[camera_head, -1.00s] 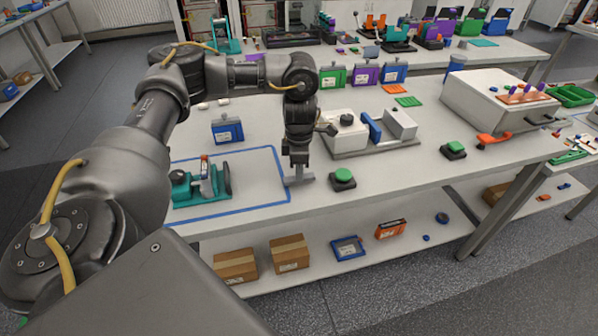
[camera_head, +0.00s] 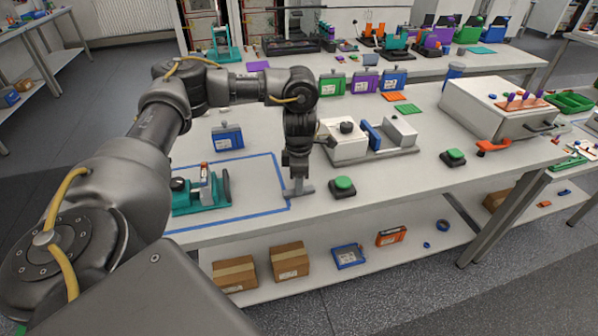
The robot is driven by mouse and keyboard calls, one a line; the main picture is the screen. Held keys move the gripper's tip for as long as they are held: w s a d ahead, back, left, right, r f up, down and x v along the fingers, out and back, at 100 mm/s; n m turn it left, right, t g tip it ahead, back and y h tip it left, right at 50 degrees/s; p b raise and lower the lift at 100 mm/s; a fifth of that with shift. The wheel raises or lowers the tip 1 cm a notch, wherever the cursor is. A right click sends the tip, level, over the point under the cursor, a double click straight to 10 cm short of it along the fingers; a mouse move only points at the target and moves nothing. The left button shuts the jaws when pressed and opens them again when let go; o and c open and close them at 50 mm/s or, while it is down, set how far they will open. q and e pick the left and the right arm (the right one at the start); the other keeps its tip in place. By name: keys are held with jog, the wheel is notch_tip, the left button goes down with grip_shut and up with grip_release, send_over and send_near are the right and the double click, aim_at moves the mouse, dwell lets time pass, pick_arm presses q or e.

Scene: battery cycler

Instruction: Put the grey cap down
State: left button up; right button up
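The grey cap (camera_head: 298,192) is a small light-grey piece with a wide bar and a short stem. It sits at the tip of my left gripper (camera_head: 297,178), by the right edge of the blue tape outline on the table. The dark fingers point straight down and appear shut on its stem. I cannot tell whether its bar touches the table top. My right gripper is not in view.
A green button (camera_head: 343,184) stands close right of the cap. A teal fixture (camera_head: 205,192) stands inside the blue outline, with a blue box (camera_head: 227,138) behind. A white-and-blue device (camera_head: 372,138) lies behind right. Bare table lies between fixture and cap.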

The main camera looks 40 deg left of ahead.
pick_arm(q)
notch_tip(320, 180, up, 12)
jog(key=shift+p, duration=0.4)
jog(key=shift+r, duration=0.1)
